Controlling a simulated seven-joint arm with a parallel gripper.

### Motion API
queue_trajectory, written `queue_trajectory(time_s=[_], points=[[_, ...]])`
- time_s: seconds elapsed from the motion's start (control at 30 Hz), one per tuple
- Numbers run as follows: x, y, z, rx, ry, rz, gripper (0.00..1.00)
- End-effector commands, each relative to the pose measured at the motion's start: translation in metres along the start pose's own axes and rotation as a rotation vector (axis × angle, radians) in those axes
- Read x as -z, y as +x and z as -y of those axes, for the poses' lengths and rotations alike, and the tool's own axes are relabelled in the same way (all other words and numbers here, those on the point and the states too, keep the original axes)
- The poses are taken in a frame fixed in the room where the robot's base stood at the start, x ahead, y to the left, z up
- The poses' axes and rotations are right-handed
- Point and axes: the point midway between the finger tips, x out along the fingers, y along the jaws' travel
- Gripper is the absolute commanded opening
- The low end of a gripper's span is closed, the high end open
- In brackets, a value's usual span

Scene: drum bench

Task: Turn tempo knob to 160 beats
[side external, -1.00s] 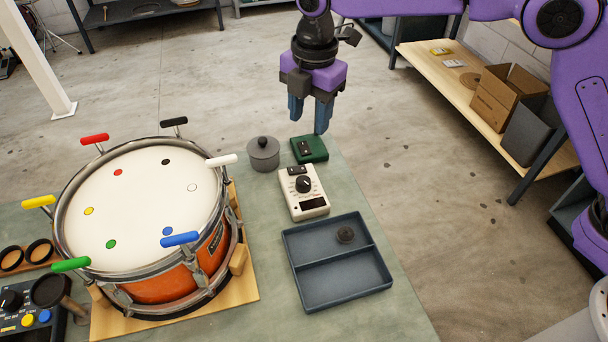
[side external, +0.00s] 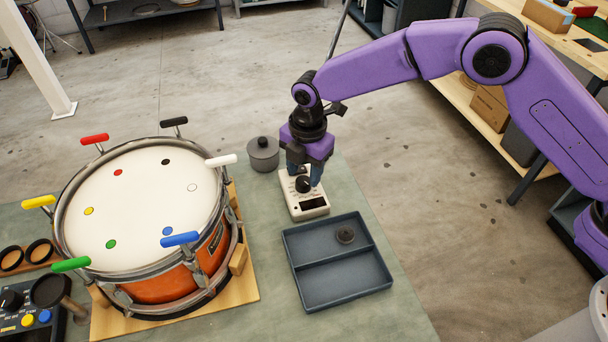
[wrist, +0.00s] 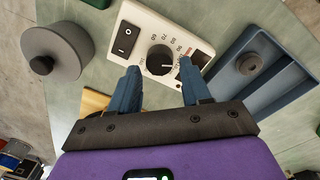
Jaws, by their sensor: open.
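The metronome is a cream box (side external: 308,210) on the bench, right of the drum, with a dark display on its front end. Its black tempo knob (side external: 304,185) is partly behind my gripper (side external: 304,174) in the side view. In the wrist view the knob (wrist: 160,58) shows on the cream face, ringed by printed numbers, with its pointer toward the right. A black rocker switch (wrist: 125,37) sits beside it. My gripper (wrist: 161,85) is open, its two blue fingers either side of the knob's near side. Whether they touch the knob I cannot tell.
A blue-grey two-part tray (side external: 335,278) with a dark round piece (side external: 345,235) stands in front of the metronome. A grey lidded pot (side external: 263,155) stands behind left. The drum (side external: 140,207) with coloured handles fills the left.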

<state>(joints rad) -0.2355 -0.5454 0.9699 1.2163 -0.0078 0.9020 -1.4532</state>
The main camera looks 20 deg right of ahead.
Motion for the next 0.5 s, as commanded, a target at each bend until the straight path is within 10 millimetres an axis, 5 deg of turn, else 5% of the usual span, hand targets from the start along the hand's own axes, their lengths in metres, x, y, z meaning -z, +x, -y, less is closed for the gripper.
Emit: queue_trajectory(time_s=[0.2,0.5], points=[[0.0,0.021,0.0,0.0,0.0,0.0,0.47],[0.0,0.025,0.0,-0.001,0.001,0.0,0.47]])
